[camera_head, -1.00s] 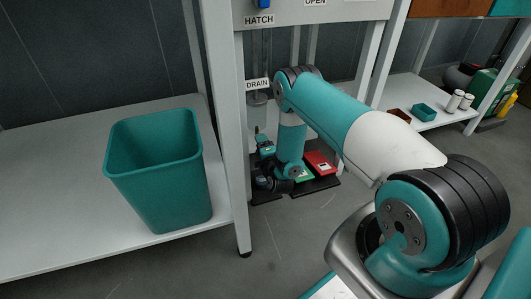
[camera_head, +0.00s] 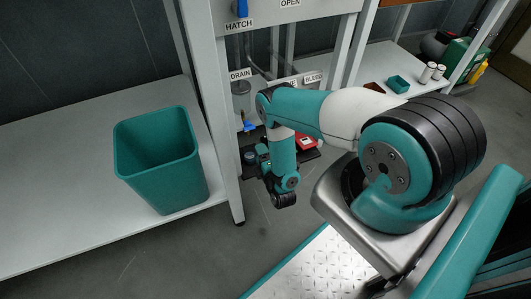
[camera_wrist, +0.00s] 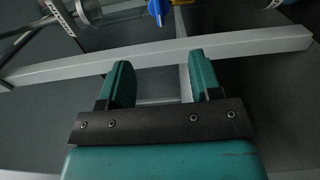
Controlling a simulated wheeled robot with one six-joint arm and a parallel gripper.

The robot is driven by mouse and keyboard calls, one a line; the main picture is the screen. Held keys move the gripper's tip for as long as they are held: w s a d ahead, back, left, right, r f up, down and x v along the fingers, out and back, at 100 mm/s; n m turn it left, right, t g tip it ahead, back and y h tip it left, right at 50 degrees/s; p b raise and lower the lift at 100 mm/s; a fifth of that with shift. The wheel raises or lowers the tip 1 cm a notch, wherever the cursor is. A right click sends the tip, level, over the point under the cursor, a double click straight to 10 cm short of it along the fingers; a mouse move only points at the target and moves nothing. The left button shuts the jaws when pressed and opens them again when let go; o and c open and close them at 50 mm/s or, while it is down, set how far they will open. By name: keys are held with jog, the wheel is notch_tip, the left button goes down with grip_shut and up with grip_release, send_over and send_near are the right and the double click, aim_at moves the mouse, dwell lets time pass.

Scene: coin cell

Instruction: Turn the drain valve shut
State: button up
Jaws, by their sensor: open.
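A blue handle (camera_head: 249,126) shows low on the pipe under the DRAIN sign (camera_head: 240,74) in the head view, partly hidden by my arm. In the wrist view, a blue handle (camera_wrist: 157,7) with a yellow part beside it is at the top edge, cut off by the frame. It seems to be the drain valve's handle, but its setting cannot be told. My gripper (camera_wrist: 160,78) is open and empty, its two teal fingers apart. The handle lies beyond the fingertips, not touching them. The fingers are not clearly visible in the head view.
A pale grey bar (camera_wrist: 255,42) crosses the wrist view just beyond my fingers. A teal bin (camera_head: 160,165) stands on the left bench. A blue hatch handle (camera_head: 242,9) is above the HATCH sign (camera_head: 239,25). A red item (camera_head: 307,143) lies low behind my arm.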

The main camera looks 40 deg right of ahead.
jog(key=shift+p+v, duration=1.4)
jog(key=shift+v, duration=0.3)
